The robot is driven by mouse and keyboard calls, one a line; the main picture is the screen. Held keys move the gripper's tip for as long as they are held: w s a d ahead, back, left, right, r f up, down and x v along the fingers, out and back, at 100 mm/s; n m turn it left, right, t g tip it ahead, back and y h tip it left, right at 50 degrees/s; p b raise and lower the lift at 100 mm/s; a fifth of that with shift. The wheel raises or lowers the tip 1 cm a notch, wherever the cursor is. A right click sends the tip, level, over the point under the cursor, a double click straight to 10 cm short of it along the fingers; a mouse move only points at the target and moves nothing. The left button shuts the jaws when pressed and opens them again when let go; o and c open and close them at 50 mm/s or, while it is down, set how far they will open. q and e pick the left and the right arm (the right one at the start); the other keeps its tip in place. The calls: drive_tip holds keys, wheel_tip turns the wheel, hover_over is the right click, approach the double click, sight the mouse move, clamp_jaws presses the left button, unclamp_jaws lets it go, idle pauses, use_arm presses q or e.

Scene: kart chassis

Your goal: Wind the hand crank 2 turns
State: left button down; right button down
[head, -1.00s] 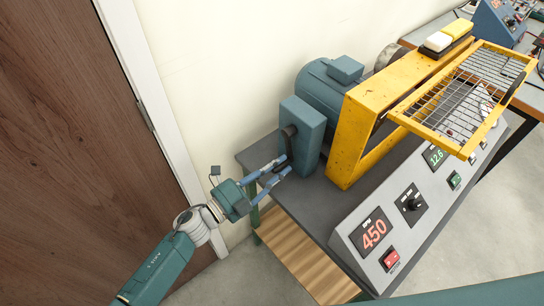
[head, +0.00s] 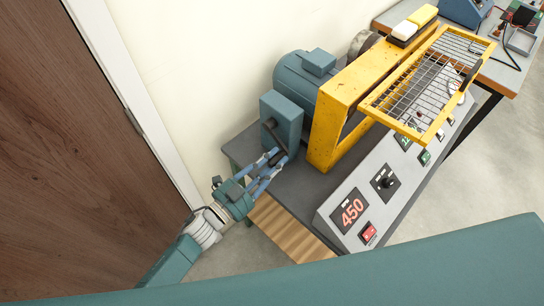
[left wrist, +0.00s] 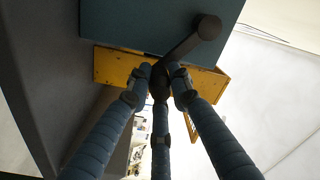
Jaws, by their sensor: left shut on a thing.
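The hand crank (head: 277,137) is a dark arm on the front of a blue-grey gearbox (head: 286,108). In the left wrist view the crank arm (left wrist: 187,48) runs from the round hub at upper right down to the grip. My left gripper (head: 272,158) is shut on the crank's grip, and its fingers (left wrist: 160,80) close around it in the left wrist view. The fingers hide most of the grip. My right gripper is not in view.
A blue-grey motor (head: 298,80) and a yellow frame with a mesh guard (head: 425,85) stand behind the gearbox. A sloped control panel (head: 352,212) reads 450. The wall and brown door (head: 60,150) are at left. My own teal link crosses the bottom.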

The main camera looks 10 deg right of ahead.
use_arm(q)
drive_tip(key=shift+s+d+r, duration=0.15)
drive_tip(key=shift+s, duration=0.05)
idle(0.4)
drive_tip(key=c, duration=1.5)
unclamp_jaws()
drive_tip(key=shift+c, duration=0.2)
drive_tip(key=shift+s+a, duration=0.1)
drive_tip(key=shift+a, duration=0.2)
drive_tip(key=v, duration=1.1)
drive_tip(key=shift+s, duration=0.25)
drive_tip(key=shift+a, duration=0.1)
